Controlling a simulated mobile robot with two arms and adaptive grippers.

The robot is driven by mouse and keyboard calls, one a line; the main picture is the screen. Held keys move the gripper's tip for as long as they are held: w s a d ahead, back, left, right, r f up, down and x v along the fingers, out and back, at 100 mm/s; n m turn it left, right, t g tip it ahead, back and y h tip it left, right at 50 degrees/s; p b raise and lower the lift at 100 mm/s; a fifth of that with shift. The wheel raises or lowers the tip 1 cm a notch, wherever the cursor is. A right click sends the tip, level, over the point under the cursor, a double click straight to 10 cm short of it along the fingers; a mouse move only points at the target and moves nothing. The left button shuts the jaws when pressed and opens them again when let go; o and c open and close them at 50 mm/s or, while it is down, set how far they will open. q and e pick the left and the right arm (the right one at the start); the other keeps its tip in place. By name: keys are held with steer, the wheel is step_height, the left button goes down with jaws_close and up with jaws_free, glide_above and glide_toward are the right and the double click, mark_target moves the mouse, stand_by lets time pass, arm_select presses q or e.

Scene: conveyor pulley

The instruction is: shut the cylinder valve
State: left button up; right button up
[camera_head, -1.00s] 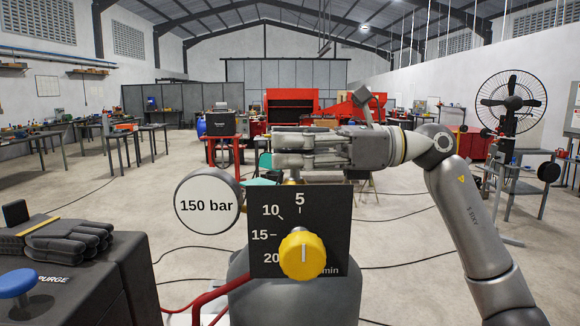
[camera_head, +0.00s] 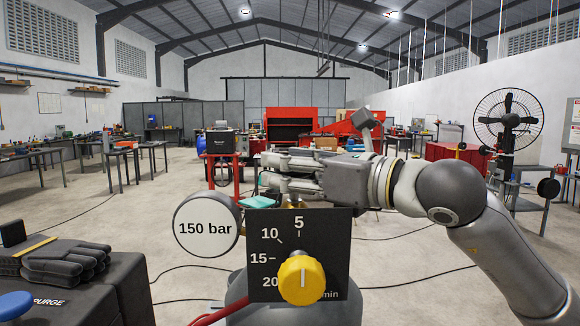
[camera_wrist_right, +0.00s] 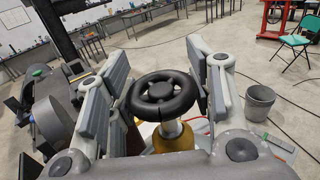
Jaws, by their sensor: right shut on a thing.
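The cylinder's grey shoulder (camera_head: 262,310) shows at the bottom centre, behind a black flow panel with a yellow knob (camera_head: 302,280). A round gauge (camera_head: 206,226) reading 150 bar sits left of the panel. The valve's black handwheel (camera_wrist_right: 162,96) is in the middle of the right wrist view, on a brass-coloured stem (camera_wrist_right: 173,137). My right gripper (camera_head: 272,170) lies level above the panel, fingers pointing left. The head view mostly hides the wheel. My left gripper is out of view.
A dark case (camera_head: 80,290) with black gloves (camera_head: 66,262) and a blue knob (camera_head: 14,305) stands at the lower left. A red hose (camera_head: 212,313) runs by the cylinder. A fan (camera_head: 508,120) stands at the right. Open floor lies behind.

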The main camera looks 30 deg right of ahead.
steer(key=shift+m+t+h, duration=0.3)
steer(key=shift+m+h, duration=0.1)
steer(key=shift+h, duration=0.2)
steer(key=o, duration=1.1)
steer(key=shift+c, duration=0.2)
steer(key=v, duration=0.7)
steer(key=shift+s, duration=0.25)
steer(key=shift+d, duration=0.1)
